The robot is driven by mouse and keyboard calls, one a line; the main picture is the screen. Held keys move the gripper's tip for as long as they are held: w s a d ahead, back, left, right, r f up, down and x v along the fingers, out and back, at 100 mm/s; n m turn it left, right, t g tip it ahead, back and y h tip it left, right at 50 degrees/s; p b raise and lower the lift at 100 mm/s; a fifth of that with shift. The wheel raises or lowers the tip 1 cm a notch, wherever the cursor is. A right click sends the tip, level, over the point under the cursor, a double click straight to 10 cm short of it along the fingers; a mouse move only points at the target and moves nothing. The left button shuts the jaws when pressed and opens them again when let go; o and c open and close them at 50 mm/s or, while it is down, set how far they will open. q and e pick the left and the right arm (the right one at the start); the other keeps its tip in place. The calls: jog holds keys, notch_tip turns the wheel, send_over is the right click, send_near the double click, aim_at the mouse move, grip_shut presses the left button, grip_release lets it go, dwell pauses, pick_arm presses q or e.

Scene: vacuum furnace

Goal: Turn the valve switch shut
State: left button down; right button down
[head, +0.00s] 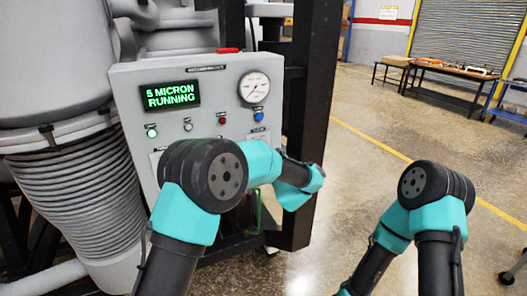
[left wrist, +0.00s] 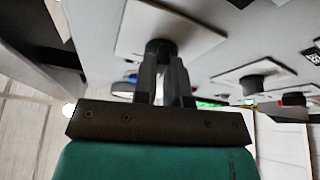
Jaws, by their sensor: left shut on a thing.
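In the left wrist view, the valve switch (left wrist: 160,46) is a dark round knob on a pale square plate (left wrist: 196,32). My left gripper (left wrist: 163,62) has its two dark fingers shut on this knob, with a narrow gap showing between them lower down. The knob's turned position cannot be made out. In the head view my left arm crosses the grey control panel (head: 212,74) and hides the knob and gripper. My right gripper is out of both views; only part of its arm shows at the right.
A second dark knob (left wrist: 254,82) on its own plate sits beside the held one. The panel display (head: 170,95) reads "5 MICRON RUNNING", near a round gauge (head: 254,87). A black frame post (head: 307,130) stands right of the panel. Open floor lies further right.

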pick_arm(q)
jog(key=shift+w+a+r+n+g+y, duration=0.15)
jog(key=shift+n+g+y, duration=0.3)
jog(key=shift+n, duration=0.7)
jog(key=shift+w+d+r+n+g+y, duration=0.1)
jog(key=shift+n+g+y, duration=0.3)
jog(key=shift+n, duration=0.75)
jog(key=shift+a, duration=0.1)
jog(key=c, duration=1.3)
grip_release()
jog(key=shift+o, duration=0.6)
jog(key=v, duration=1.2)
jog(key=shift+s+d, duration=0.2)
jog(key=shift+s, duration=0.05)
jog(key=shift+w+f, duration=0.1)
jog(key=shift+f, duration=0.15)
